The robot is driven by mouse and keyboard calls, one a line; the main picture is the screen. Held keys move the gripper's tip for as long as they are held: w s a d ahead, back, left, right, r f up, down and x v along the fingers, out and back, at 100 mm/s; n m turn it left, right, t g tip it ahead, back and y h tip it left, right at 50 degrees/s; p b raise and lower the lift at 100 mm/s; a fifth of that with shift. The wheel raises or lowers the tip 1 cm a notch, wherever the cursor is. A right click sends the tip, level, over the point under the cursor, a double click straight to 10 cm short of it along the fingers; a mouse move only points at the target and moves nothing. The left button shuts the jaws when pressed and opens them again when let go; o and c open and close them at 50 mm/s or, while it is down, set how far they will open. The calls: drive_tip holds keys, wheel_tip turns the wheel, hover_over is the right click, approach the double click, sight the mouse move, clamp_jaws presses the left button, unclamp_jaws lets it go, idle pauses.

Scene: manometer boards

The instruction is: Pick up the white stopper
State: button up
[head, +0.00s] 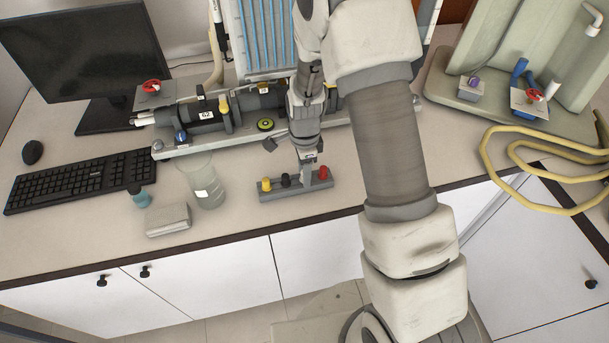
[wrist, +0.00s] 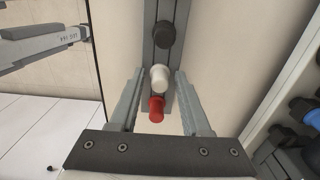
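The white stopper (wrist: 160,78) stands in a grey rack (wrist: 148,48) in the wrist view, between the red stopper (wrist: 156,109) and the black stopper (wrist: 165,34). My gripper (wrist: 160,74) is open, with one finger on each side of the white stopper and a visible gap to both. In the head view my gripper (head: 307,178) points down at the rack (head: 270,195), between the black stopper (head: 286,181) and the red stopper (head: 323,173). It hides the white stopper there.
A yellow stopper (head: 266,185) stands at the rack's left end. A glass beaker (head: 208,190), a pale box (head: 168,220) and a small teal bottle (head: 140,197) are to the left. A pump assembly (head: 220,112) lies behind. The counter's front edge is close in front.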

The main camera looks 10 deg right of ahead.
clamp_jaws()
drive_tip(key=shift+r, duration=0.1)
